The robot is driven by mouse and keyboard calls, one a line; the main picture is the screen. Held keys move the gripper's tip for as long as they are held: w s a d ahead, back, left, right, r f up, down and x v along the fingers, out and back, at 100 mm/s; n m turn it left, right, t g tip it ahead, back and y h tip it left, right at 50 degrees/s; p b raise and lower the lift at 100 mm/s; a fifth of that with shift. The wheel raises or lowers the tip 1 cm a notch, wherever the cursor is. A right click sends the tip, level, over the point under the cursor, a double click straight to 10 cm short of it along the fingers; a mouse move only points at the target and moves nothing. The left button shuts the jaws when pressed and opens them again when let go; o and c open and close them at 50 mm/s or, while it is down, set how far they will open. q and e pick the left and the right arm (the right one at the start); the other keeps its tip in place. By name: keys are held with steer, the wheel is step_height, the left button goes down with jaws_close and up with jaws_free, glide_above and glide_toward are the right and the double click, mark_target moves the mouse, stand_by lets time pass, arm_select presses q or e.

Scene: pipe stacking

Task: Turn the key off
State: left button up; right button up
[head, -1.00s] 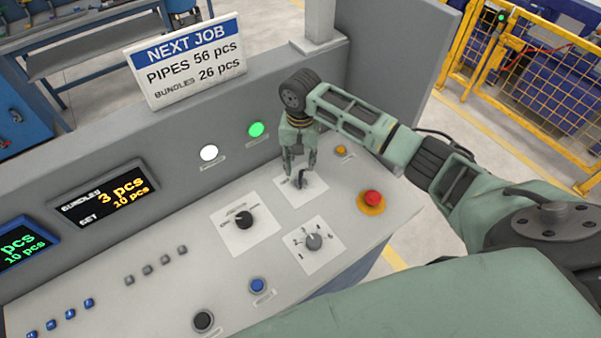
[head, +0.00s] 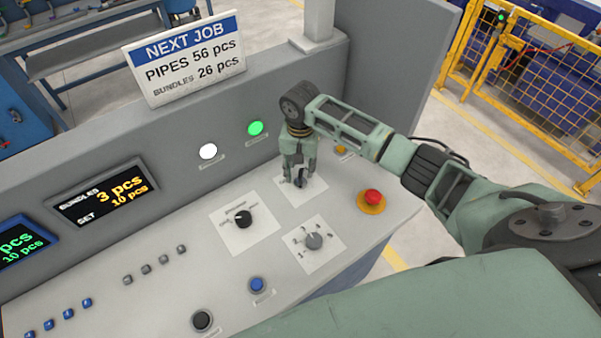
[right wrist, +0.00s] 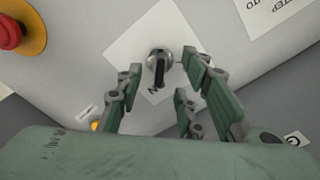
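The key switch (head: 300,182) sits on a white square label on the sloping grey control panel. My right gripper (head: 298,174) is over it, pointing down, with its fingers on either side. In the right wrist view the key (right wrist: 160,68) is a dark bar in a round metal switch. The fingers of my right gripper (right wrist: 159,76) are spread around it, with visible gaps between them and the key, so it is open and empty. The marks on the label are partly hidden by the fingers. My left gripper is not in view.
A black rotary knob (head: 240,217) and a grey selector (head: 313,241) are near the key. A red emergency button (head: 372,196) on a yellow base is to the right. A green lamp (head: 256,128) and a white lamp (head: 208,151) are lit on the upright panel behind.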

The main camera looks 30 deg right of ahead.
mark_target(301, 173)
steer(key=shift+f+b, duration=0.6)
steer(key=shift+f, duration=1.3)
steer(key=shift+r, duration=0.1)
steer(key=shift+p, duration=0.4)
steer(key=shift+c, duration=0.3)
jaws_close()
